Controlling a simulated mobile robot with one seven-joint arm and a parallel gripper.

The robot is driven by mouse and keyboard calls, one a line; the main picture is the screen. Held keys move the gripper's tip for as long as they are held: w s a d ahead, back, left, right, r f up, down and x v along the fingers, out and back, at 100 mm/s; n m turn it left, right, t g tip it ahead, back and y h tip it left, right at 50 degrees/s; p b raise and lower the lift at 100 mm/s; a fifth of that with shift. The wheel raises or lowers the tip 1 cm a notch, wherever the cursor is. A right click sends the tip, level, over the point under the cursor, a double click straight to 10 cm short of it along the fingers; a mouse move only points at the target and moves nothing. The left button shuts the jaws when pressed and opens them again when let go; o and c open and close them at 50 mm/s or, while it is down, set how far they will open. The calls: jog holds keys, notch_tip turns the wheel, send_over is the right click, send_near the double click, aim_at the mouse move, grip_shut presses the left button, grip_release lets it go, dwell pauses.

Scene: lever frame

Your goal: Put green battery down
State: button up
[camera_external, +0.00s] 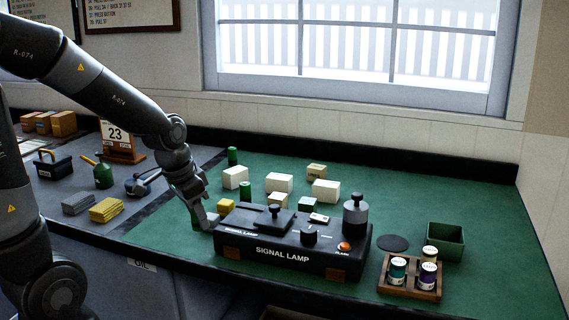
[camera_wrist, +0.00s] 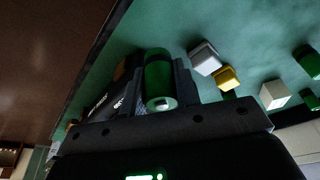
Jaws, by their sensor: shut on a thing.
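My gripper (camera_external: 203,213) is low over the green mat, just left of the black signal lamp box (camera_external: 290,248). In the wrist view my gripper (camera_wrist: 160,92) is shut on the green battery (camera_wrist: 158,75), a green cylinder with a pale end, one jaw on each side. In the external view the battery (camera_external: 194,217) shows only as a bit of green by the fingers. Whether its lower end touches the mat is not clear.
Several white blocks (camera_external: 279,183) and a yellow block (camera_external: 225,206) lie behind the lamp box. A wooden rack (camera_external: 408,290) with small jars and a green open bin (camera_external: 445,241) are at the right. The mat's front left (camera_external: 160,235) is clear.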

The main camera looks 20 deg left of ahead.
jog(key=s+d+r, duration=0.6)
jog(key=w+d+r+n, duration=0.1)
jog(key=w+d+r, duration=0.3)
jog(key=w, duration=0.6)
jog(key=w+d+r, duration=0.4)
jog(key=w+d, duration=0.1)
jog(key=w, duration=0.4)
jog(key=w+d+n, duration=0.1)
jog(key=w+d, duration=0.3)
jog(key=w, duration=0.9)
jog(key=n, duration=0.1)
send_over(317, 166)
jog(key=shift+y, duration=0.4)
notch_tip(317, 166, down, 11)
jog(key=shift+s+r, duration=0.1)
jog(key=shift+s, duration=0.05)
jog(key=shift+s+x, duration=0.2)
jog(key=shift+x, duration=0.7)
jog(key=shift+s+x, duration=0.2)
jog(key=shift+x, duration=0.75)
jog(key=shift+a+f, duration=0.15)
jog(key=shift+f, duration=0.1)
jog(key=o, duration=1)
